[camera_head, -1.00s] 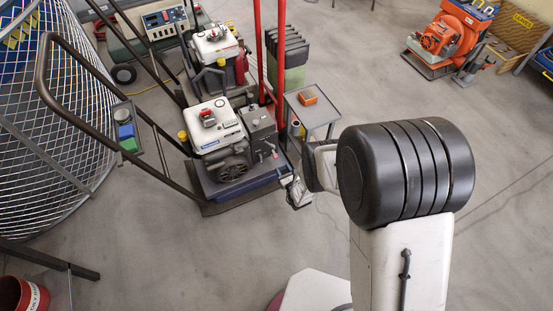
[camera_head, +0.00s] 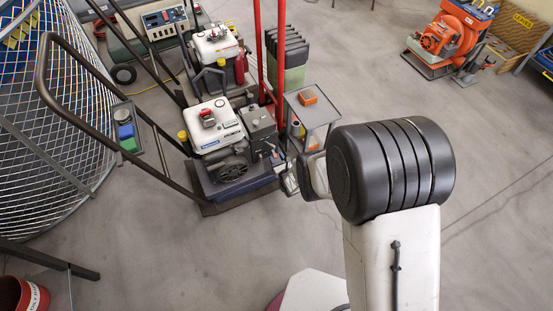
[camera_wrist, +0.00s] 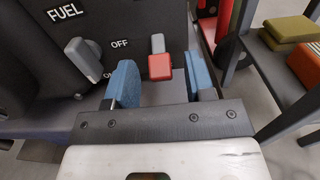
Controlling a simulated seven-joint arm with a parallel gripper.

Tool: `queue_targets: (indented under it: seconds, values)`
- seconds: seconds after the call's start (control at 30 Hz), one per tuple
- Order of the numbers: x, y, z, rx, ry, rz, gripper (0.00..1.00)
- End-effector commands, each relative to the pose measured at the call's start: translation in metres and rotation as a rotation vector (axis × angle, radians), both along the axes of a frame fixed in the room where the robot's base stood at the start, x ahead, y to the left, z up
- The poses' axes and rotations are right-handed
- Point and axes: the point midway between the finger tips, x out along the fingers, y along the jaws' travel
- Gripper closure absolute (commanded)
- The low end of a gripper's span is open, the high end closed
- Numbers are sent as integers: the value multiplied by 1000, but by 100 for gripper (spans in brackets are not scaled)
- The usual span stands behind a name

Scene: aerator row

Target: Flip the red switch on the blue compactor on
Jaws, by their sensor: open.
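The blue compactor (camera_head: 215,187) stands left of centre in the head view, with a dark blue base, white engine and dark control box (camera_head: 258,125). In the wrist view the red switch (camera_wrist: 159,66), a red-tipped grey lever, sticks out of the box's dark panel (camera_wrist: 45,55). My gripper (camera_wrist: 162,76) is open, with one blue finger on each side of the red tip and visible gaps to both. Whether the fingertips reach past the tip is hard to tell. In the head view my gripper (camera_head: 290,178) is beside the box, partly hidden by my arm.
A grey fuel lever (camera_wrist: 86,56) sits left of my left finger, near "FUEL", "OFF" and "ON" lettering. A small grey cart (camera_head: 318,113) with an orange item stands right of the compactor. Red posts (camera_head: 259,45) rise behind it. Floor in front is clear.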

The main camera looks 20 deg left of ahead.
Motion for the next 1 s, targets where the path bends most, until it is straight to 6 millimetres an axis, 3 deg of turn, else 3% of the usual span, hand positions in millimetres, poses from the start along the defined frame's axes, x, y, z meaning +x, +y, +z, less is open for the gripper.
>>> queue_targets:
  seconds: [0.3, 0.6, 1.0]
  values:
    - [1, 1, 0, 0, 0, 0, 53]
    - [1, 1, 0, 0, 0, 0, 99]
    - [1, 1, 2, -18, 17, -1, 100]
